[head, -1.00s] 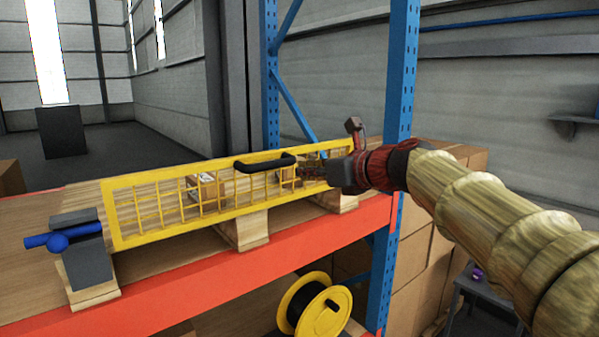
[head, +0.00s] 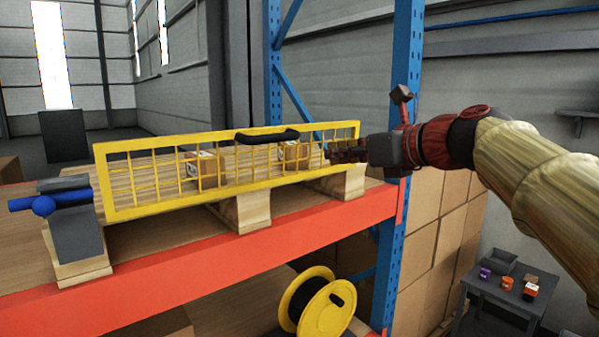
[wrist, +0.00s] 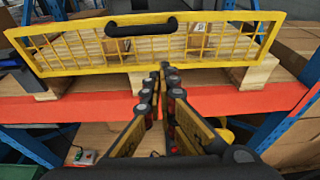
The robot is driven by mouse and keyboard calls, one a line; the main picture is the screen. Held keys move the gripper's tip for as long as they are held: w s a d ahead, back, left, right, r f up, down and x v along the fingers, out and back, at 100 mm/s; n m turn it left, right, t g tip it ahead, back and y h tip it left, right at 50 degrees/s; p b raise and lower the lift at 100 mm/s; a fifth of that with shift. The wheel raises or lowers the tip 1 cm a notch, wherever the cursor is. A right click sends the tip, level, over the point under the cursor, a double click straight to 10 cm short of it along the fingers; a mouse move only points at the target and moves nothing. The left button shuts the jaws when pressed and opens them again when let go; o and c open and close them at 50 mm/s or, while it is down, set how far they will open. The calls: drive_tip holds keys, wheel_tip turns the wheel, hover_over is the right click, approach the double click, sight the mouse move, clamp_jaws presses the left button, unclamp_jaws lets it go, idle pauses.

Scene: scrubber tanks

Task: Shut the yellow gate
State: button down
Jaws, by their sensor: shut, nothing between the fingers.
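The yellow gate (head: 212,209) is a long, low mesh frame standing along the shelf front, with a black handle (head: 267,136) on its top rail. It also spans the top of the wrist view (wrist: 90,68). Its left end is beside a grey latch post (head: 77,232) with a blue lever (head: 45,203). I cannot tell whether gate and post touch. My gripper (head: 332,154) is at the gate's right end in the head view. In the wrist view its shut, empty fingers (wrist: 163,68) point at the gate's lower rail. Contact with the gate is unclear.
Small cardboard boxes (head: 205,166) sit behind the mesh on a wooden pallet (head: 245,213). The orange shelf beam (head: 250,250) runs below. A blue rack upright (head: 405,90) stands close to my gripper. A yellow reel (head: 325,308) is underneath; a small table (head: 503,292) stands at right.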

drive_tip(key=a+r+b+x, duration=0.1)
drive_tip(key=r+b+x, duration=0.1)
drive_tip(key=x, duration=1)
drive_tip(key=shift+a+t+y+b, duration=0.15)
drive_tip(key=shift+t+y+b, duration=0.15)
drive_tip(key=shift+y, duration=0.1)
drive_tip(key=shift+s+f, duration=0.1)
